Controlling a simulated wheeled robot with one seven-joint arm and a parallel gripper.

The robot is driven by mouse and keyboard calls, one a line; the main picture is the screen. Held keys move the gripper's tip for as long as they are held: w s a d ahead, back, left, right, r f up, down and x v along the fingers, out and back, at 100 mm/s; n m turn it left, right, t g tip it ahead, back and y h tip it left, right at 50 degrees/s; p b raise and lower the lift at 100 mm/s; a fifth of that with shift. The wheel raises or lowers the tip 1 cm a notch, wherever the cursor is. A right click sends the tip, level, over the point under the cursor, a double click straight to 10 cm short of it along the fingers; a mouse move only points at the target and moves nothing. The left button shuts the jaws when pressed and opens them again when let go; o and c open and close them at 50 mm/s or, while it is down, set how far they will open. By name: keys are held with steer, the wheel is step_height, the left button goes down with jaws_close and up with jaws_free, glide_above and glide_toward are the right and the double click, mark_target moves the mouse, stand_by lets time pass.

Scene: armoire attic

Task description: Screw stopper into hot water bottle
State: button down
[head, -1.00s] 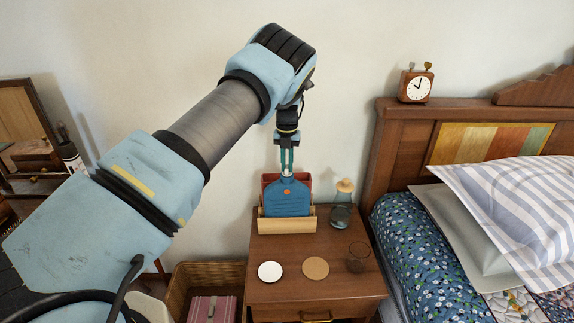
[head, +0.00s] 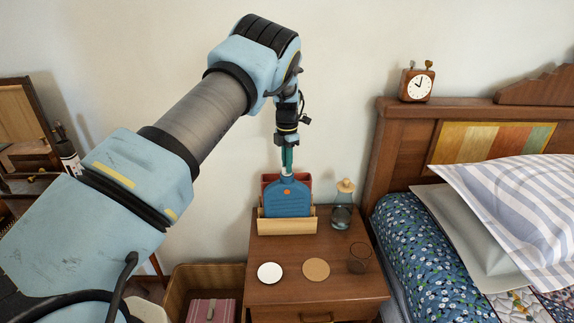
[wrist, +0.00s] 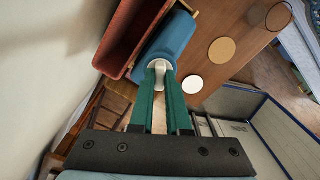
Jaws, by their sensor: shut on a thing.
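The blue hot water bottle (head: 287,201) stands upright in a wooden holder (head: 287,226) on the nightstand, with its neck up. It also shows in the wrist view (wrist: 174,44), where its pale round mouth (wrist: 161,62) lies at my fingertips. My gripper (head: 287,172) points down, directly over the bottle's neck. In the wrist view its green fingers (wrist: 160,73) are shut on a small pale piece at the mouth, which looks like the stopper. The fingers hide most of it, and I cannot tell how deep it sits.
A red panel or bin (wrist: 133,30) stands behind the bottle. A glass carafe (head: 342,206) with a cork-coloured top is to its right. A white disc (head: 270,272), a cork coaster (head: 316,269) and a glass (head: 358,259) are in front. The bed is at the right.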

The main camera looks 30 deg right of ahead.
steer(key=m+b, duration=0.1)
steer(key=m, duration=0.4)
steer(key=shift+f+m, duration=0.1)
steer(key=shift+m, duration=0.2)
steer(key=m, duration=0.3)
steer(key=m+b, duration=0.1)
steer(key=m, duration=0.3)
steer(key=c, duration=0.5)
jaws_free()
steer(key=shift+c, duration=0.2)
step_height(320, 180, up, 9)
steer(key=p, duration=0.5)
steer(key=shift+a, duration=0.1)
stand_by(0.4)
